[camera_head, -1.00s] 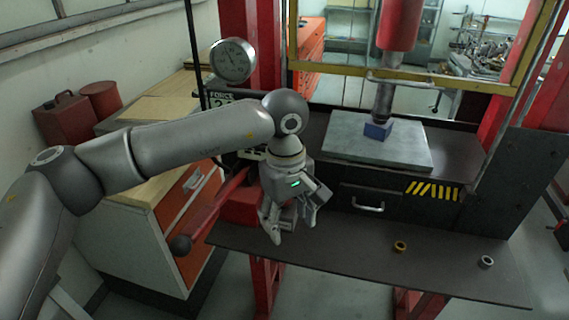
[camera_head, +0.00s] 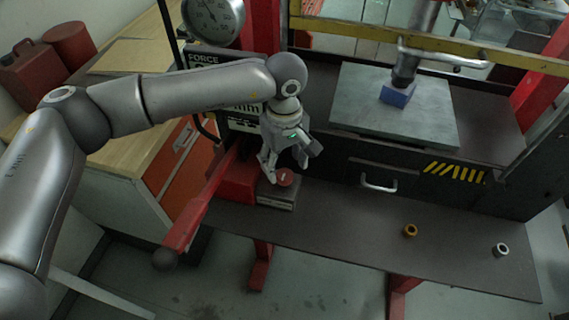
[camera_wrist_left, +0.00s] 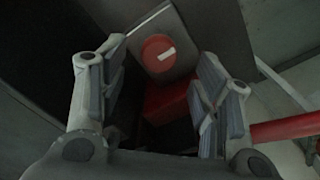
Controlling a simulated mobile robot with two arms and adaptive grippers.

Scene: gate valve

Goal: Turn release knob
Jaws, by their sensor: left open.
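The release knob (camera_head: 285,177) is a red round knob with a white mark, on top of a small grey block beside the red pump body (camera_head: 238,182). My left gripper (camera_head: 288,172) is open and points down, just above and behind the knob in the head view. In the left wrist view the knob (camera_wrist_left: 158,53) shows beyond the gap between the open fingers (camera_wrist_left: 160,95), towards the top of the picture. Nothing is between the fingers, and they look apart from the knob. My right gripper is in neither view.
A red lever (camera_head: 197,215) with a dark ball end reaches out front left. A gauge (camera_head: 213,18) stands behind my arm. A brass ring (camera_head: 410,230) and a grey ring (camera_head: 501,249) lie on the dark shelf (camera_head: 340,235). A blue block (camera_head: 397,94) sits under the press ram.

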